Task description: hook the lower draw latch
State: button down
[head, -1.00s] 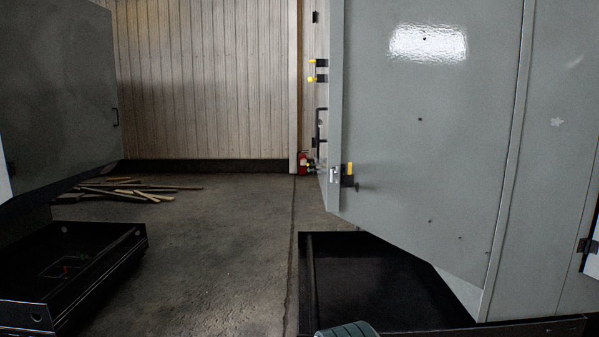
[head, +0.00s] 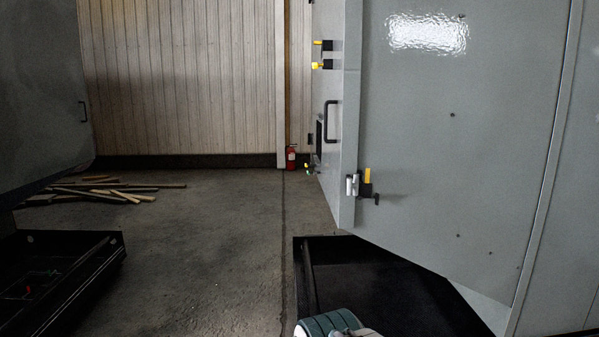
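A draw latch (head: 367,183) with a yellow lever, a black base and a pale metal piece at its left sits low on the edge of a large grey door panel (head: 455,150). Two more yellow-and-black fittings (head: 323,46) (head: 322,65) sit higher up, on the narrow face left of the door. I cannot tell whether the low latch is hooked. Only a rounded teal and white part, which looks like my arm, shows at the bottom edge. My gripper is not in view.
A black handle (head: 331,122) is on the narrow face. A black open tray-like base (head: 385,285) lies below the door. A red extinguisher (head: 291,158) stands by the wall. Planks (head: 110,191) lie at left, beside another grey cabinet (head: 40,95). The middle floor (head: 210,255) is clear.

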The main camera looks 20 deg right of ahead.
aim_at(354, 182)
jog(key=i, duration=1.25)
jog(key=z, duration=1.15)
